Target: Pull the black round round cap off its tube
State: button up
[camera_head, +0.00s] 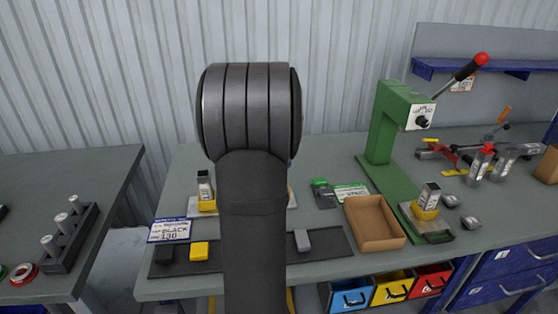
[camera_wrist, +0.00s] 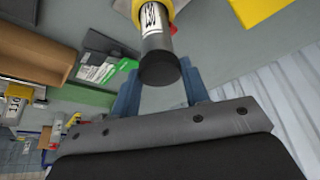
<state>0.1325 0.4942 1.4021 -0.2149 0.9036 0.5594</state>
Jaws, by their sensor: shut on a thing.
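The black round cap (camera_wrist: 158,70) sits on the end of a tube (camera_wrist: 153,18) with a black-and-white label, seen in the wrist view. The tube stands in a yellow holder (camera_wrist: 168,6) at the top edge of that view. The blue fingers of my gripper (camera_wrist: 160,68) are on either side of the cap and shut on it. Cap and tube look in line, with no gap that I can make out. In the head view my arm hides my gripper and this tube.
Another tube in a yellow holder (camera_head: 205,190) stands left of my arm. A green press (camera_head: 384,130) holds one more tube (camera_head: 429,195) at the right. An open cardboard box (camera_head: 374,223) lies between. A dark strip (camera_head: 325,245) with small blocks runs along the front edge.

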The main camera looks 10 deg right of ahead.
jog(key=shift+r, duration=2.25)
dwell(0.4)
